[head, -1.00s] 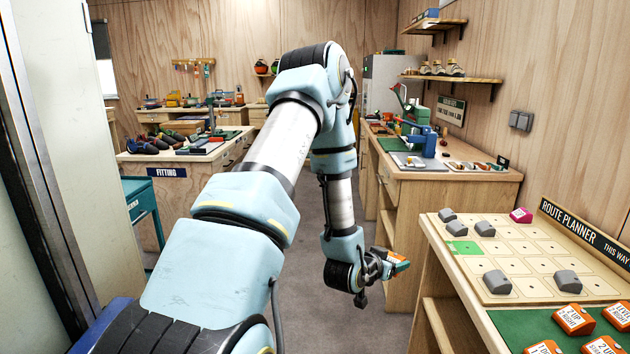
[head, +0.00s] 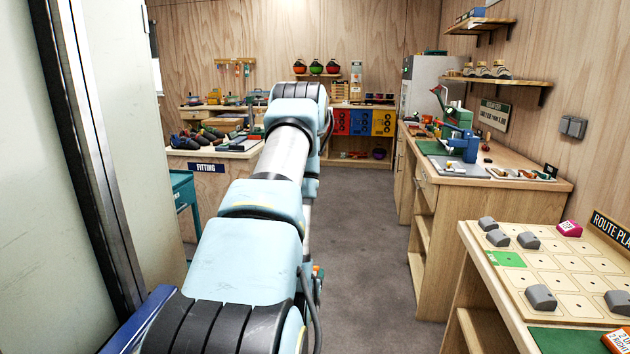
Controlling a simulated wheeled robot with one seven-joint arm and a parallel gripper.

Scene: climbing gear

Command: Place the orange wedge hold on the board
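My arm reaches forward through the middle of the head view and hides most of my gripper. Only a small orange and teal bit (head: 318,271) shows past the arm's right side; I cannot tell whether it is a fingertip or something held. The route planner board (head: 545,262) is at the lower right, cut by the frame's edge. I cannot make out an orange wedge hold for certain.
A wooden workbench (head: 520,190) with a blue tool stands along the right wall. The fitting table (head: 205,158) is at the left, with a teal cart (head: 186,190) before it. A pale upright panel (head: 100,130) is close on my left. Grey floor (head: 370,240) lies clear ahead.

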